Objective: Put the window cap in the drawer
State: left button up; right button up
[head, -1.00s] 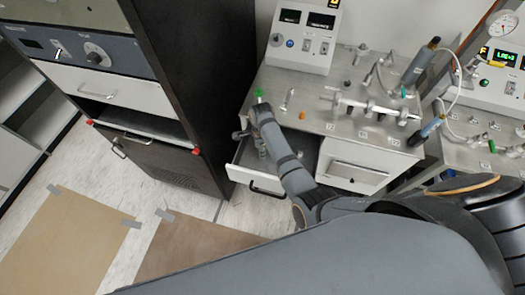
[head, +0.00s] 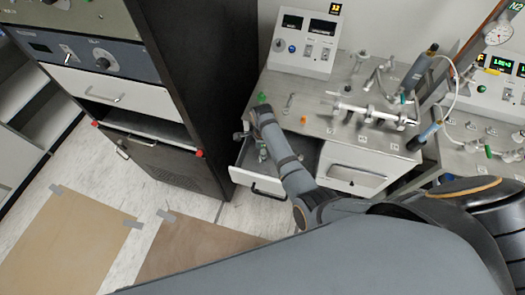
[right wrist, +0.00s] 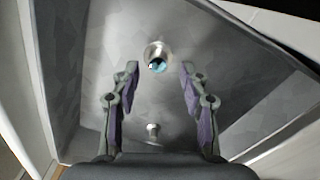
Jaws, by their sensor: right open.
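The drawer (head: 248,181) at the left of the metal bench is pulled open. My right gripper (head: 254,149) is over it, pointing down, with the arm hiding part of the inside. In the right wrist view, my right gripper (right wrist: 160,85) is open, with nothing between its fingers. A round metal piece with a blue glassy face (right wrist: 157,56), which looks like the window cap, appears inside the grey drawer (right wrist: 75,65), beyond and between the fingertips. A smaller metal piece (right wrist: 153,131) is nearer the palm. My left gripper is not in view.
The bench top (head: 320,130) holds a glass-and-metal vacuum line (head: 370,112), a green piece (head: 262,97), an orange piece (head: 303,120) and a control box (head: 306,42). A dark cabinet (head: 195,80) stands close on the left. A second drawer (head: 352,176) is at the right.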

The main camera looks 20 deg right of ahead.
notch_tip(320, 180, up, 10)
jog(key=p, duration=0.8)
jog(key=shift+r, duration=0.2)
jog(key=shift+s+f, duration=0.1)
jog(key=shift+s, duration=0.05)
